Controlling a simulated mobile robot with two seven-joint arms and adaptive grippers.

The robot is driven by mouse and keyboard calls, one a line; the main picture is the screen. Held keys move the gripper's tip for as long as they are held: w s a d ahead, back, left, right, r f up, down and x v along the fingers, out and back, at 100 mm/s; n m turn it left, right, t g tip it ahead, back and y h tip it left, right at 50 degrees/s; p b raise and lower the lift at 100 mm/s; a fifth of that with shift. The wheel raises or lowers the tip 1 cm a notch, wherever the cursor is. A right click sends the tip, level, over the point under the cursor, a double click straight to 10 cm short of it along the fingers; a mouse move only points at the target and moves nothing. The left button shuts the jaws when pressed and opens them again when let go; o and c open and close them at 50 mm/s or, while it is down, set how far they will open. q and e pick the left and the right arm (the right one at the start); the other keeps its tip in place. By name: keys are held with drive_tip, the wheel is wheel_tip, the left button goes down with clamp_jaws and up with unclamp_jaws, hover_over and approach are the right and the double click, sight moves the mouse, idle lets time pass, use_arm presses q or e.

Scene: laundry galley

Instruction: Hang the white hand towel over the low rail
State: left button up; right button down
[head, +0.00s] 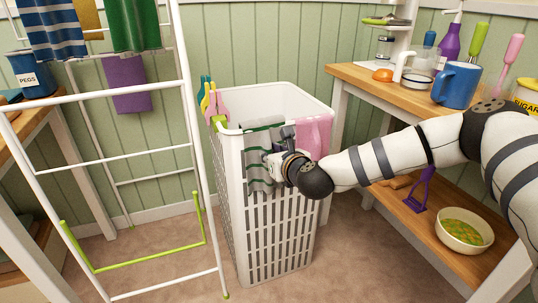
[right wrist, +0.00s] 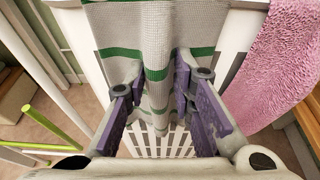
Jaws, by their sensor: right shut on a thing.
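The whitish-grey towel with green stripes (head: 259,172) hangs over the front rim of the white laundry basket; its waffle cloth also shows in the right wrist view (right wrist: 133,28). No other white towel shows. My right gripper (head: 272,161) is at the basket's front; in the right wrist view its fingers (right wrist: 158,100) are shut on a gathered fold of this towel. The low rail looks to be the lime-green bar (head: 150,257) near the bottom of the white rack at left, with nothing on it. My left gripper is out of view.
The white basket (head: 230,178) stands between the rack (head: 120,160) and the wooden bench (head: 360,80). A pink towel (head: 313,135) hangs beside the striped one. Striped, green and purple cloths (head: 127,84) hang high on the rack.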

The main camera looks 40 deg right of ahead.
sight(266, 120)
drive_tip(key=r+p, duration=0.2)
drive_tip(key=r, duration=0.2)
drive_tip(key=r+p, duration=0.2)
drive_tip(key=r, duration=0.2)
drive_tip(key=shift+w+d+r+p, duration=0.2)
drive_tip(key=shift+r+p, duration=0.1)
drive_tip(key=shift+r, duration=0.1)
use_arm(q)
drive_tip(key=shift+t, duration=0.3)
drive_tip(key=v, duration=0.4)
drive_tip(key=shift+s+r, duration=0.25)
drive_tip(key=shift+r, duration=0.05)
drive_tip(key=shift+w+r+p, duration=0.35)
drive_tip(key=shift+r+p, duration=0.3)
drive_tip(key=shift+p, duration=0.1)
use_arm(e)
drive_tip(key=s+a+f, duration=0.1)
drive_tip(key=s+a, duration=0.1)
drive_tip(key=s, duration=0.5)
drive_tip(key=shift+s, duration=0.25)
